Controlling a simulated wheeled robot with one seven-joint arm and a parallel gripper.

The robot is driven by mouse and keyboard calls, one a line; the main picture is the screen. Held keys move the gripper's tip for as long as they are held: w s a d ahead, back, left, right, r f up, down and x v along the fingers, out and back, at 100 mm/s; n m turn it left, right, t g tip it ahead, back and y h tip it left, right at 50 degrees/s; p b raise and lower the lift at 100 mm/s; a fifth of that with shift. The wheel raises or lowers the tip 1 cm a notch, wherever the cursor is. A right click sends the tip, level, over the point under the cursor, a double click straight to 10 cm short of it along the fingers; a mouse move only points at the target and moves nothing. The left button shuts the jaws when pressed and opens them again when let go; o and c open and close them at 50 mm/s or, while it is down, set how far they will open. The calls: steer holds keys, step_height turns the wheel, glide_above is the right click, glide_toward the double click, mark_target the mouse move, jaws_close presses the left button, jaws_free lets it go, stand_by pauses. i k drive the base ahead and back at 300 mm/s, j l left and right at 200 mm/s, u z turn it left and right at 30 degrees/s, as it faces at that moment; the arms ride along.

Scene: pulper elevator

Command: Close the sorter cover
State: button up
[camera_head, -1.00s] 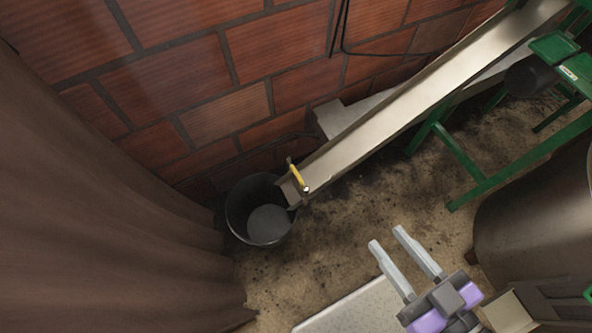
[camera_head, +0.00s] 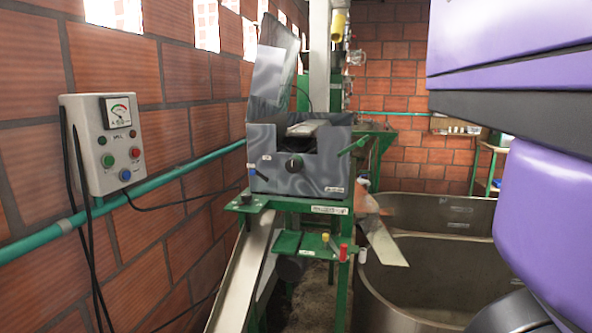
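The sorter (camera_head: 300,178) is a grey metal box with a black knob on its front, standing on a green frame in the middle of the head view. Its cover (camera_head: 272,75) is a shiny metal panel raised upright at the back left, so it stands open. The top of the box shows an uncovered opening with a pale part inside. My gripper is out of view. Only large purple and dark parts of my arm show at the right, well apart from the sorter and nearer to the camera.
A control box (camera_head: 107,142) with a dial and buttons hangs on the brick wall at left, above a teal pipe (camera_head: 165,180). A metal chute (camera_head: 240,278) slopes down below the sorter. A large metal tank (camera_head: 430,225) stands at right. A small green shelf (camera_head: 305,245) juts forward.

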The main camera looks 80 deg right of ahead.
mark_target(279, 47)
steer(key=l+z, duration=0.15)
steer(key=z, duration=1.8)
